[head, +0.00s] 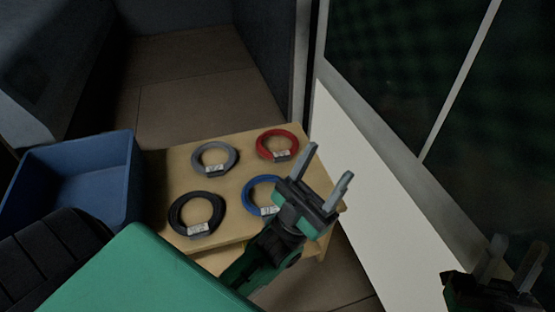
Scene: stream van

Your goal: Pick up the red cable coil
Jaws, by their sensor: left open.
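The red cable coil (277,132) lies flat at the far right corner of a small wooden table (237,187), with a white label on its near side. My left gripper (330,164) is open and empty, with its fingers apart. In the picture it is just right of and nearer than the red coil, over the table's right edge, and not touching the coil. It partly covers the blue coil (250,190). My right gripper (516,252) is at the lower right in dim light, apart from the table; its fingers look spread with nothing between them.
A grey coil (199,160) and a black coil (175,215) lie on the table's left side. A blue bin (108,181) stands left of the table. A white panel (365,200) with dark windows rises close along the table's right.

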